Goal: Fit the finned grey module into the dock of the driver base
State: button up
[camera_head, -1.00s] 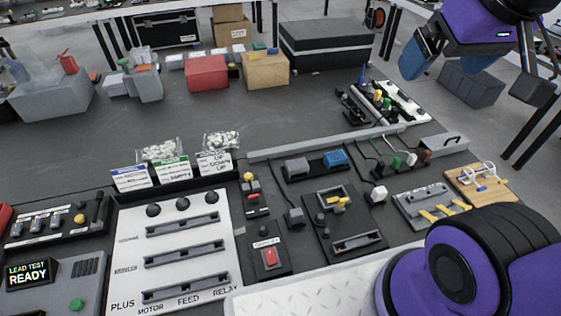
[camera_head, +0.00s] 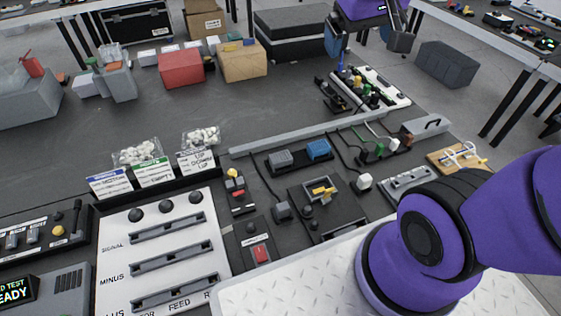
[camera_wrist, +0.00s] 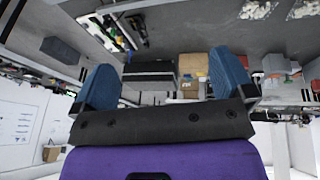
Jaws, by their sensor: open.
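A grey block (camera_head: 279,159), which looks like the grey module, sits beside a blue block (camera_head: 318,149) on a dark holder (camera_head: 300,163). Its fins are too small to make out. A dark base (camera_head: 309,227) with a yellow piece (camera_head: 322,191) on it stands in front of the holder and looks like the driver base.
A white panel with slots (camera_head: 165,252) lies at left. A long grey rail (camera_head: 305,132) runs behind the holder. A red box (camera_head: 182,69) and a cardboard box (camera_head: 243,62) stand further back. The dark tabletop (camera_head: 220,105) between is largely clear.

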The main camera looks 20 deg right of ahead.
jog(key=w+f+g, duration=0.1)
jog(key=w+f, duration=0.6)
jog(key=w, duration=0.1)
jog(key=g+y, duration=0.2)
jog(key=g, duration=0.1)
send_over(281, 156)
notch_tip(281, 156, down, 27)
jog(key=shift+n, duration=0.3)
jog(key=shift+f, duration=5.8)
jog(key=c, duration=1.1)
